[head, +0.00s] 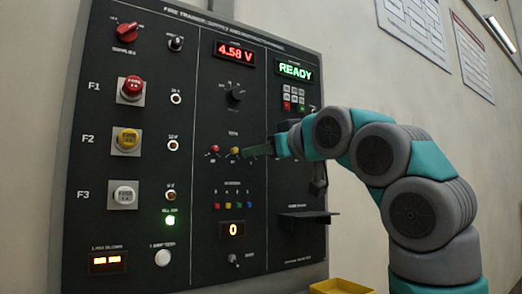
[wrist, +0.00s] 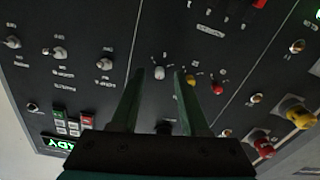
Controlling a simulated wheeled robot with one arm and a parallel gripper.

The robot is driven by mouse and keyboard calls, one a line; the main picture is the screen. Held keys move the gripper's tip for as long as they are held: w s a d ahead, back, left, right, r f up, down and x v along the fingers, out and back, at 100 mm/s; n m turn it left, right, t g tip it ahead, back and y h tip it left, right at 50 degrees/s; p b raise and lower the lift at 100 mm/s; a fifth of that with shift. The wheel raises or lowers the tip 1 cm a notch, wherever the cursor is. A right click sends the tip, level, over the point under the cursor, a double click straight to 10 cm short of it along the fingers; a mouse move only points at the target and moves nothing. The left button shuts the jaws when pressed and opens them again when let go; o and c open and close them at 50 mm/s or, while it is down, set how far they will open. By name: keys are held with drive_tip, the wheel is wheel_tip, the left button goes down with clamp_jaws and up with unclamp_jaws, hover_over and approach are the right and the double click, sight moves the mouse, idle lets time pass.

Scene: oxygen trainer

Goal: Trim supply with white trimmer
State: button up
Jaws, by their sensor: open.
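The white trimmer (wrist: 159,73) is a small pale knob on the black panel. In the wrist view it shows between the two fingertips of my gripper (wrist: 160,74), which is open. I cannot tell whether the fingers touch it or how far off they are. In the head view my gripper (head: 245,152) is at the trimmer row and hides the white trimmer. The yellow trimmer (wrist: 191,79) and red trimmer (wrist: 217,88) sit beside it in the row. The supply display (head: 234,53) reads 4.58 V in red.
The panel carries a dark rotary knob (head: 236,94), a READY display (head: 295,70) and a keypad (head: 293,95). A black ledge (head: 306,215) juts out lower right, above a yellow bin (head: 340,287).

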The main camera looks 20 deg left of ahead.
clamp_jaws()
idle(0.3)
idle(0.3)
